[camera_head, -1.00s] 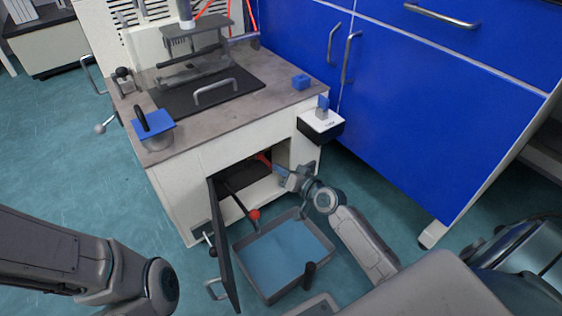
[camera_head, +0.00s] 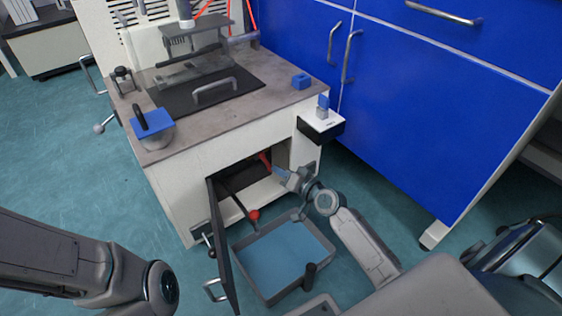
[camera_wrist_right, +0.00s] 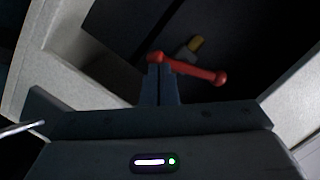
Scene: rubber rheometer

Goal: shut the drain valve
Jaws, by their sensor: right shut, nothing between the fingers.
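The drain valve's red lever (camera_head: 265,161) shows inside the open lower compartment of the white machine. In the right wrist view the red lever (camera_wrist_right: 192,70) slants across just past my fingertips, with a rounded knob at its right end and a yellowish fitting behind it. My right gripper (camera_head: 279,172) reaches into the compartment opening. In the wrist view my right gripper (camera_wrist_right: 161,70) is shut and empty, its tips at the lever's left end; I cannot tell whether they touch it. My left arm shows at the lower left, but its gripper is out of view.
A tray of bluish liquid (camera_head: 330,240) stands on the floor before the compartment. The dark compartment door (camera_head: 222,245) hangs open to its left. A red ball (camera_head: 254,215) on a dark rod is above the tray. Blue cabinets (camera_head: 420,130) stand at right.

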